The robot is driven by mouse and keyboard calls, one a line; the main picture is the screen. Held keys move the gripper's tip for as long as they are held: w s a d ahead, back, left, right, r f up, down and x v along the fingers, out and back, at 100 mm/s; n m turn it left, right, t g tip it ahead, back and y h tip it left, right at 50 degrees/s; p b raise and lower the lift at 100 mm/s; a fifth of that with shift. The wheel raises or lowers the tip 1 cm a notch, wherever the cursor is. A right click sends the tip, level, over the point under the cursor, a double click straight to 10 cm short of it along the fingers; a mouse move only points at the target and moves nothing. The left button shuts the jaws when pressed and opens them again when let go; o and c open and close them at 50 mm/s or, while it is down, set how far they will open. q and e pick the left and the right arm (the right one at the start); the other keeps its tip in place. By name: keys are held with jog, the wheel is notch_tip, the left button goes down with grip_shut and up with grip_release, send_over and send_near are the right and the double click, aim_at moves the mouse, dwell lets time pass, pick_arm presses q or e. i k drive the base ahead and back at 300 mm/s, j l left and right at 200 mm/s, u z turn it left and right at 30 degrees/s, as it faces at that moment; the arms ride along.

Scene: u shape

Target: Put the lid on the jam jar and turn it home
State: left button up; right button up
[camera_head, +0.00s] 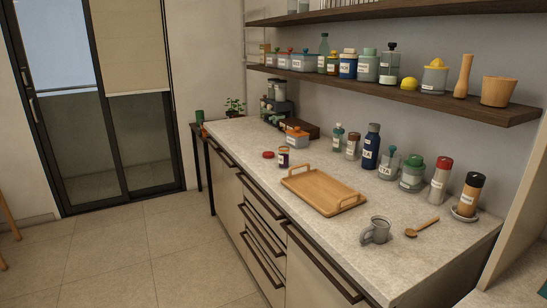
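A small dark jar with a pale label (284,157), which looks like the jam jar, stands upright on the counter behind the wooden tray. A flat red disc (268,154), which looks like its lid, lies on the counter just left of the jar, apart from it. The jar's label is too small to read and its mouth is hard to make out. Neither of my grippers shows in the head view.
The wooden tray (334,209) lies empty mid-counter. A grey mug (376,231) and wooden spoon (422,228) are nearer. Several bottles and jars line the wall, including a dark blue bottle (371,147). An orange-lidded container (297,138) stands behind the jar. Open floor (130,255) lies left.

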aim_at(283, 150)
jog(key=z, duration=0.45)
jog(key=i+j+z, duration=0.15)
jog(key=z, duration=0.15)
jog(key=i+j+z, duration=0.25)
jog(key=j, duration=0.15)
jog(key=j+z, duration=0.55)
jog(key=i+j+z, duration=0.1)
jog(key=j, duration=0.95)
jog(key=i+j+z, duration=0.1)
jog(key=j, duration=0.95)
jog(key=i+j+z, duration=0.1)
jog(key=j, duration=0.95)
